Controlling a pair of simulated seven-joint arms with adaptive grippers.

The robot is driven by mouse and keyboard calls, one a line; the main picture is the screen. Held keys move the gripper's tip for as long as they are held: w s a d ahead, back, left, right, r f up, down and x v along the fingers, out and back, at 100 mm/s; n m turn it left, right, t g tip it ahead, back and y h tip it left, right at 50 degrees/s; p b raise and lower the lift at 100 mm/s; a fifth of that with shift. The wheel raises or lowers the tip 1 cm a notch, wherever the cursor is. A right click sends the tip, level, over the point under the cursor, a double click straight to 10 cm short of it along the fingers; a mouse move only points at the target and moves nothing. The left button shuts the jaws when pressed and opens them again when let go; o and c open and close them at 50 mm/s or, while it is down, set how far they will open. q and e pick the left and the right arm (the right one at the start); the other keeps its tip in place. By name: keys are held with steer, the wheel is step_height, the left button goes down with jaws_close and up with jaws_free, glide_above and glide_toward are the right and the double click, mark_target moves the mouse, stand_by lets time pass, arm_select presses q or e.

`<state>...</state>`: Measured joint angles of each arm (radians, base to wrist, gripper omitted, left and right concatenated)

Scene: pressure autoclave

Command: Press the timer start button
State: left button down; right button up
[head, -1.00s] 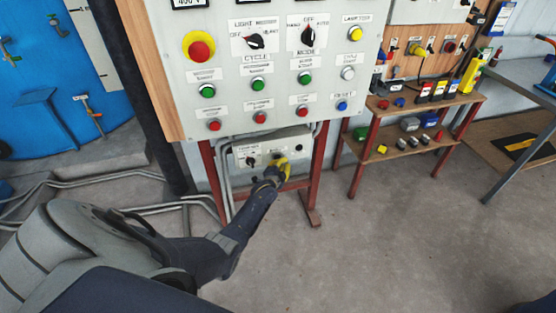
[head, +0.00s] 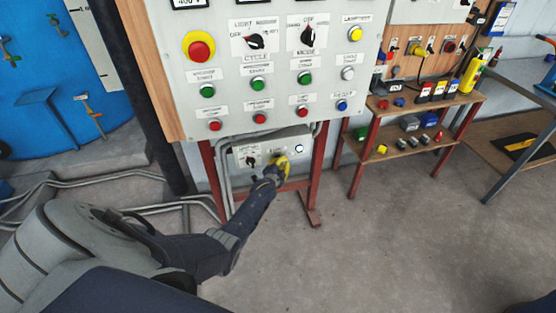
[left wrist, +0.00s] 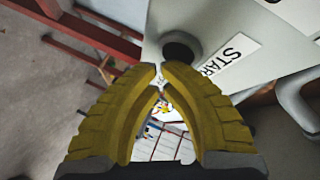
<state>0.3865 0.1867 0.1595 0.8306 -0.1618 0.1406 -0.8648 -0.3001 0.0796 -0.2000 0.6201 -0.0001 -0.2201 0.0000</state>
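The timer box (head: 247,151) is a small pale box with labels and a dark knob (head: 252,161), mounted under the large control panel. In the left wrist view, the black round start button (left wrist: 182,46) shows beside a white START label (left wrist: 230,55). My left gripper (head: 281,161) is at the front of this box, with yellow fingers. In the left wrist view, its fingertips (left wrist: 160,76) are together with nothing between them, just below the button in the picture. Contact cannot be told. A small white round light (head: 299,148) shows on the box's right. My right gripper is out of view.
The control panel (head: 225,105) with coloured buttons and a red emergency knob (head: 200,49) hangs just above. Red frame legs (head: 313,180) stand beside the box, and grey pipes (head: 100,178) run left. A shelf table (head: 405,150) stands right. The floor in front is clear.

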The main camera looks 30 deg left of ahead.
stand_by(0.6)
arm_select(q)
steer(key=shift+s+d, duration=0.55)
steer(key=shift+s, duration=0.05)
steer(key=shift+d, duration=0.1)
steer(key=shift+s+d, duration=1.65)
steer(key=shift+d, duration=0.15)
